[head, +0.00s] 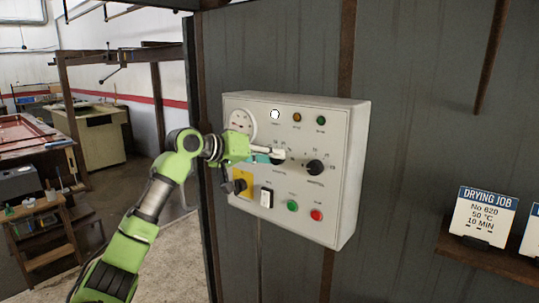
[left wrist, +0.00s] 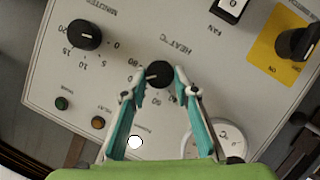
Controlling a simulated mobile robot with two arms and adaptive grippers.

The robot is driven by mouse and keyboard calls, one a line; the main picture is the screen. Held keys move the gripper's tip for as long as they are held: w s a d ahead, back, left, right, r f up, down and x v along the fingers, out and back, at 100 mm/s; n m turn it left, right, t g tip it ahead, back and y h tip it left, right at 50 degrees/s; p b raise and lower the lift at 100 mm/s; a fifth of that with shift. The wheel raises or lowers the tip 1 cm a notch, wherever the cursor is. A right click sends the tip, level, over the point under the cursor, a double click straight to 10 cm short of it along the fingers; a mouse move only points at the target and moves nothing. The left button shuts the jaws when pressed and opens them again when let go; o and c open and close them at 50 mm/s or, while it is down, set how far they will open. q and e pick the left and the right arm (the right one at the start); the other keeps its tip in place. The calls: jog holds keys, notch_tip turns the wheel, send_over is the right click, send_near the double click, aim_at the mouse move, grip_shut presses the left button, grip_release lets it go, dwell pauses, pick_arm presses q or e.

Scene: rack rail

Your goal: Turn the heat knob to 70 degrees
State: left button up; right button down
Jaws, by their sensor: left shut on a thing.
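The heat knob (left wrist: 158,74) is a round black dial under the label HEAT °C, upside down in the left wrist view. A light pointer mark on it points toward picture left; the exact reading is too small to tell. My left gripper (left wrist: 159,78) has its two teal fingers on either side of the knob, shut on it. In the head view my left gripper (head: 272,157) reaches the control panel (head: 343,140) from the left, and its fingers hide much of the heat knob. My right gripper is in neither view.
The black minutes knob (head: 315,167) is right of the heat knob. A gauge (head: 241,121), lamps, a fan switch (head: 266,197), green and red buttons and a yellow-backed main switch (head: 240,185) surround it. A drying job card (head: 483,216) reads 50 °C, 10 min.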

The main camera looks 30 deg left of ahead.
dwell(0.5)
pick_arm(q)
jog(key=o, duration=1.1)
jog(key=shift+w, duration=0.1)
jog(key=v, duration=1.2)
jog(key=shift+d, duration=0.1)
